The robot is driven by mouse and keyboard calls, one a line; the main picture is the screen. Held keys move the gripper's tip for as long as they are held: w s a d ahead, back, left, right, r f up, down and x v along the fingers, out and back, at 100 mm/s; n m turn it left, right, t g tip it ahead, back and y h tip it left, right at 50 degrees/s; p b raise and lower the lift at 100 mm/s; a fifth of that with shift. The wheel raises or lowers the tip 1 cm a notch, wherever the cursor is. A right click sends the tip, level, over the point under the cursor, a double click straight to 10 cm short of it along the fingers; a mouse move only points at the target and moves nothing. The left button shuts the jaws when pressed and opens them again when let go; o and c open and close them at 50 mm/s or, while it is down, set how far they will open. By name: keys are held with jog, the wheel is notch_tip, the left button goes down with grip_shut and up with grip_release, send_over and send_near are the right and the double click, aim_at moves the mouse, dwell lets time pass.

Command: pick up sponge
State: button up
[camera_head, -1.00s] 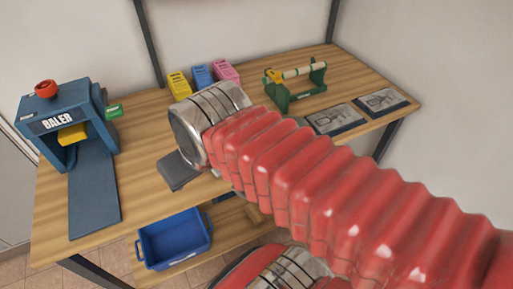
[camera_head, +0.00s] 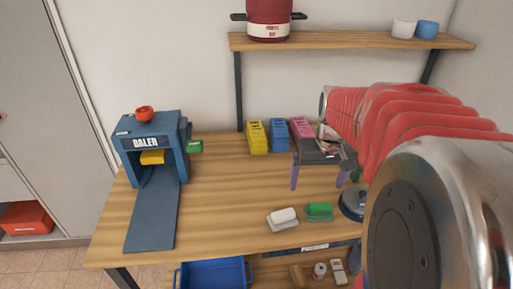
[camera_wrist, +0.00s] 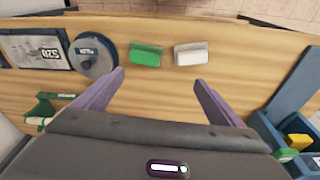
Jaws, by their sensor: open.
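A green-topped block (camera_head: 320,209) and a white-topped block (camera_head: 283,215) lie side by side near the table's front edge. I cannot tell for sure which is the sponge. The wrist view shows the green block (camera_wrist: 146,55) and the white block (camera_wrist: 190,53) just beyond my fingertips, roughly between their lines. My gripper (camera_head: 318,182) has two purple fingers spread apart above the table, farther back than the blocks. It is open and empty, and the fingers also show in the wrist view (camera_wrist: 160,80).
The wooden table (camera_head: 225,190) holds a blue baler (camera_head: 152,130) at left and yellow, blue and pink holders (camera_head: 279,136) at the back. A round grey disc (camera_wrist: 93,55) lies beside the green block. A shelf (camera_head: 350,42) hangs above. A blue bin (camera_head: 213,274) is below.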

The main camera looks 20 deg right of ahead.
send_over(321, 205)
jog(key=s, duration=0.2)
jog(key=f, duration=0.2)
jog(key=shift+w+a+r+m, duration=0.15)
jog(key=shift+a+m, duration=0.15)
jog(key=shift+a, duration=0.15)
jog(key=f, duration=0.5)
jog(key=w+f, duration=0.1)
jog(key=f, duration=0.2)
jog(key=shift+d+f, duration=0.25)
jog(key=shift+f, duration=0.05)
jog(key=shift+w+d+f, duration=0.1)
jog(key=shift+w+f, duration=0.1)
jog(key=shift+f, duration=1.1)
jog(key=shift+w+d+f, duration=0.1)
jog(key=shift+w+f, duration=0.05)
jog(key=shift+f, duration=1.1)
jog(key=shift+c, duration=0.3)
jog(key=c, duration=1.1)
